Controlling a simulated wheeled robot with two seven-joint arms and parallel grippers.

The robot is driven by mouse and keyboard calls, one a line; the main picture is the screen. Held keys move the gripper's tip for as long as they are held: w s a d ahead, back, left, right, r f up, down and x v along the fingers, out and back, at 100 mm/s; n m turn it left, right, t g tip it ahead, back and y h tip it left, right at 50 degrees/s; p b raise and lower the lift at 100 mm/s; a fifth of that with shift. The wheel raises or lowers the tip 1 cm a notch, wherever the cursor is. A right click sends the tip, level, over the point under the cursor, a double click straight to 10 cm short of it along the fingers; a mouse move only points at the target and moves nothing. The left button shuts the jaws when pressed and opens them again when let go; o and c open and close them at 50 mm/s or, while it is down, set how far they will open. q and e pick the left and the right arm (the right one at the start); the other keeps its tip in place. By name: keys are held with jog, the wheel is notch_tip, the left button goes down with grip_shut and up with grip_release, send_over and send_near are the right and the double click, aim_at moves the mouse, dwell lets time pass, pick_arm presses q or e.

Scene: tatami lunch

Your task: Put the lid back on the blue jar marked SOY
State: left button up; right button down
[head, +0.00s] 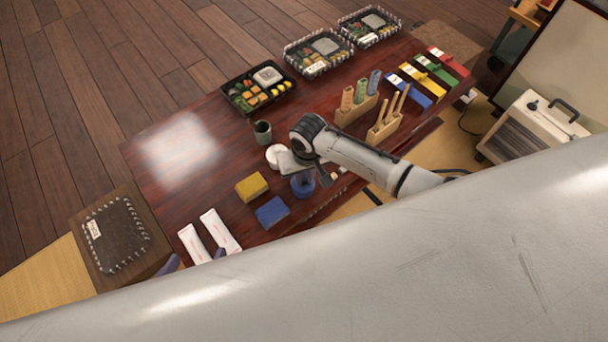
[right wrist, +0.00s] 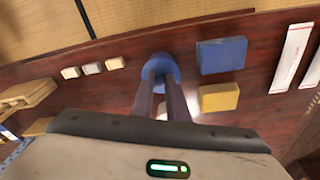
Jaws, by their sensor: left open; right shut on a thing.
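The blue jar (head: 303,188) stands near the table's front edge, below my right gripper (head: 304,174). In the right wrist view the fingers of my right gripper (right wrist: 166,88) are close together and end at a round blue piece (right wrist: 160,61), which appears to be the lid. The fingers cover part of it. I cannot tell whether the lid rests on the jar or is just above it. The SOY marking is not readable. My left gripper (head: 194,259) is open, its fingertips showing past my pale arm near the white packets.
A blue block (head: 272,211) and a yellow block (head: 252,187) lie left of the jar. A white round item (head: 276,156) and a dark cup (head: 262,132) are behind it. Wooden holders (head: 383,130) stand to the right. Bento trays (head: 258,88) line the far edge.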

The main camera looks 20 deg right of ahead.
jog(key=c, duration=1.2)
grip_release()
jog(key=shift+o, duration=0.2)
